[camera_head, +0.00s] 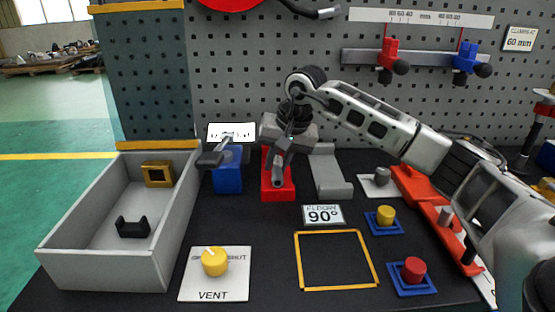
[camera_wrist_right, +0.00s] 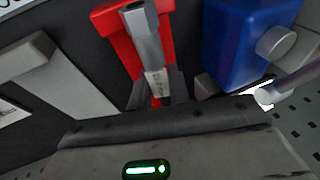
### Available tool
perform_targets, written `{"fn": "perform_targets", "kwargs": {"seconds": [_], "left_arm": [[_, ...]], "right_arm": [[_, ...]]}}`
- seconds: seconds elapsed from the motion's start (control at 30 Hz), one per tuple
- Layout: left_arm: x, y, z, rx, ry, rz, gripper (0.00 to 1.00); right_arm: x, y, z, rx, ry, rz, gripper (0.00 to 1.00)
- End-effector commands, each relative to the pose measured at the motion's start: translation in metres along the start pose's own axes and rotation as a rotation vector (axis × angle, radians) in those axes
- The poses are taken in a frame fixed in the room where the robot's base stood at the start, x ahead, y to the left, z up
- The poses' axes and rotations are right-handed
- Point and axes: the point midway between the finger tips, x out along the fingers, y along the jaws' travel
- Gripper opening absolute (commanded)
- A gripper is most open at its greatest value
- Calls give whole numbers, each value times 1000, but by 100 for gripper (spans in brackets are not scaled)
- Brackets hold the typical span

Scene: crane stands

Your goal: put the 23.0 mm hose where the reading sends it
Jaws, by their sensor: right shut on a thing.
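My right gripper (camera_head: 287,140) reaches in from the right and hangs over the red block (camera_head: 280,190). It is shut on a slim grey hose-like piece (camera_head: 279,170) that hangs down in front of the red block. The right wrist view shows this piece (camera_wrist_right: 147,50) with a hex-shaped end and a small pale label, too small to read; it overlaps the red block, and contact is unclear. A blue block (camera_head: 228,175) stands to the left, with a dark grey cylindrical piece (camera_head: 213,157) near its top. My left gripper is not in view.
A grey tray (camera_head: 65,240) at left holds a yellow frame and a black clip. A grey holder (camera_head: 328,175) stands right of the red block. A yellow outline (camera_head: 298,265), a "90°" card (camera_head: 323,215) and a VENT knob (camera_head: 214,262) lie in front. The wall bears a scale (camera_head: 420,18).

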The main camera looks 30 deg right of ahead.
Motion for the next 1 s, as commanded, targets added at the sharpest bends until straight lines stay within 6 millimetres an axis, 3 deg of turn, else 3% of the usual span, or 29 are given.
{"fn": "perform_targets", "kwargs": {"seconds": [0.07,0.1,0.2,0.57,0.77,1.0], "left_arm": [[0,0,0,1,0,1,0],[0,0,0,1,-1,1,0],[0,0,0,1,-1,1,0],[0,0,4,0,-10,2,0],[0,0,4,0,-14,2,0],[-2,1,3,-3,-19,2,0]], "right_arm": [[-1,0,-1,0,2,-1,0],[-1,0,-1,0,2,-2,21],[-1,0,-1,0,2,-1,44],[-6,0,0,0,1,1,44],[-41,0,-2,1,6,-3,44],[-101,-1,-2,0,6,-4,44]]}}
